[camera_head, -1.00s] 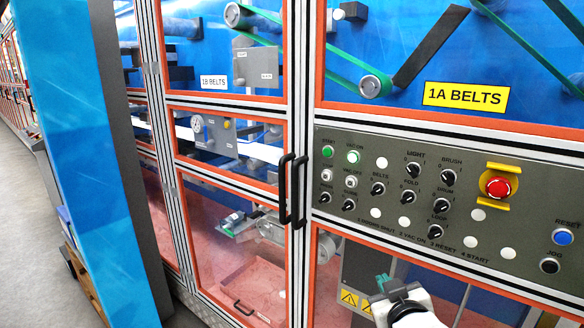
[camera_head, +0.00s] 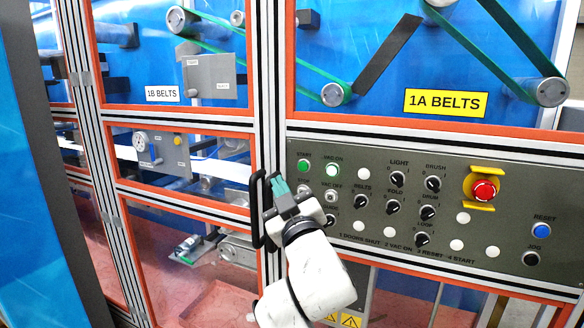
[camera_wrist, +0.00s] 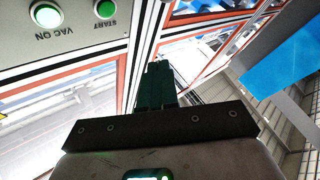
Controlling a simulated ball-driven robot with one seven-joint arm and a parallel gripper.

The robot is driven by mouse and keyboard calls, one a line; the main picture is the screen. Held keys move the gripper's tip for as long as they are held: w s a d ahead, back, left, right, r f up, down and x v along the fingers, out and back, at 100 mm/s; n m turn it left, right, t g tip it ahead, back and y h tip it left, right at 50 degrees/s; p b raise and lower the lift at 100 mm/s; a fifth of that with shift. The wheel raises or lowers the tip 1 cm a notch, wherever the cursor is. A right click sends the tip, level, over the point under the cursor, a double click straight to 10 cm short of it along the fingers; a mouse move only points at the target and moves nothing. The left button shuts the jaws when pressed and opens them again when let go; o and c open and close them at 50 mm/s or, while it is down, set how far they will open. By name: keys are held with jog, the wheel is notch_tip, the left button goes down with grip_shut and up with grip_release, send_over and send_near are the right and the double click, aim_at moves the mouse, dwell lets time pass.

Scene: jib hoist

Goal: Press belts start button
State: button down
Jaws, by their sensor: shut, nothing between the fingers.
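The green START button (camera_head: 303,166) sits at the top left corner of the grey control panel (camera_head: 385,233). It also shows at the top of the wrist view (camera_wrist: 105,9), with its label upside down. In the wrist view the shut fingers (camera_wrist: 155,84) appear apart from the button. My gripper hides part of the panel's left edge.
A black door handle (camera_head: 258,205) stands right beside my gripper on the left. Rotary knobs and white buttons fill the panel. A red emergency stop (camera_head: 484,190) and a blue RESET button (camera_head: 541,230) are farther right. A yellow 1A BELTS sign (camera_head: 445,102) is above.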

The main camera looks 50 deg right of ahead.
jog(key=shift+w+d+p, duration=0.25)
jog(key=shift+w+d, duration=0.25)
jog(key=shift+d, duration=0.9)
jog(key=shift+w+d+p, duration=0.25)
jog(key=shift+w+d, duration=0.25)
jog(key=shift+d, duration=0.9)
jog(key=shift+w+d+p, duration=0.25)
jog(key=shift+w+d, duration=0.25)
jog(key=shift+d, duration=0.9)
jog(key=shift+w+d, duration=0.1)
jog(key=shift+d, duration=0.3)
jog(key=shift+w+d, duration=0.15)
jog(key=shift+d, duration=0.25)
jog(key=shift+a, duration=0.1)
jog(key=shift+s+a, duration=0.3)
jog(key=shift+a, duration=0.35)
jog(key=shift+a, duration=0.15)
jog(key=shift+s+a+b, duration=0.1)
jog(key=shift+s+a, duration=0.2)
jog(key=shift+a, duration=0.45)
jog(key=shift+s+a+b, duration=0.1)
jog(key=shift+s+a, duration=0.15)
jog(key=shift+a, duration=0.5)
jog(key=shift+s+a+b, duration=0.1)
jog(key=shift+s+a, duration=0.2)
jog(key=shift+a, duration=0.45)
